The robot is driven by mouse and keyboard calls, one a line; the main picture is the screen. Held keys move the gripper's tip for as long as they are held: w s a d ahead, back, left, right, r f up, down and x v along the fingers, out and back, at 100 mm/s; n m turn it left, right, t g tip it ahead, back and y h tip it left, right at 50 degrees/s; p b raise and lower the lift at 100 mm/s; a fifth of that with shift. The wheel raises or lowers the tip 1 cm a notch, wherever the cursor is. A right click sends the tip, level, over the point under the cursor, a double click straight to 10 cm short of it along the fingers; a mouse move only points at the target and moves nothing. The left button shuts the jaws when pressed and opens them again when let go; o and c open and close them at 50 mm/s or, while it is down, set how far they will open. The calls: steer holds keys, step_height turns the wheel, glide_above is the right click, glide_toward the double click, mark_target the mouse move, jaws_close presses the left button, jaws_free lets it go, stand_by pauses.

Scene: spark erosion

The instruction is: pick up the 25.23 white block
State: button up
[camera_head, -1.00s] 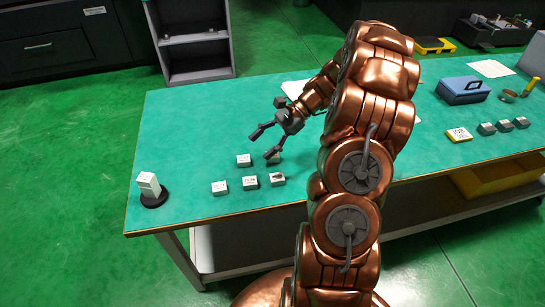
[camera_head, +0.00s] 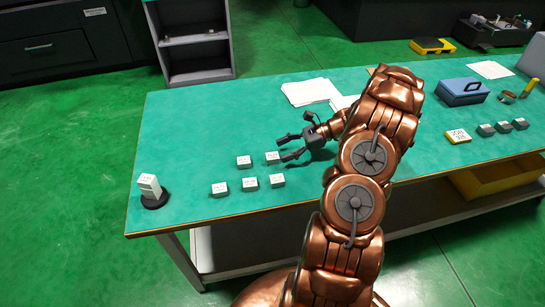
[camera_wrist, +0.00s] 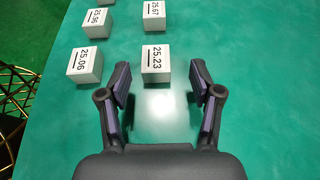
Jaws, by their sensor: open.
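The 25.23 white block (camera_wrist: 156,64) shows in the wrist view, upright, straight ahead of my gripper (camera_wrist: 161,72) and between the lines of its two fingers. The fingers are spread wide, with clear space on each side of the block. Nothing is held. In the head view the same block (camera_head: 272,157) is on the green table, just left of my gripper (camera_head: 284,149), which points left. Its label is too small to read there. I cannot tell exactly how high the fingertips are above the table.
Blocks 25.06 (camera_wrist: 85,65), 25.67 (camera_wrist: 154,15) and 25.56 (camera_wrist: 95,20) stand close by. Another white block (camera_head: 220,188) is farther left. A white block on a dark round base (camera_head: 151,190) is near the table's left edge. Papers (camera_head: 310,91) lie behind my gripper.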

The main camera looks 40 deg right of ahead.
mark_target(276, 155)
steer(key=shift+s+p+x, duration=0.15)
steer(key=shift+p+x, duration=0.15)
steer(key=shift+x, duration=0.8)
steer(key=shift+s+p+x, duration=0.15)
steer(key=shift+p+x, duration=0.15)
steer(key=shift+x, duration=0.8)
steer(key=shift+f, duration=0.15)
jaws_close()
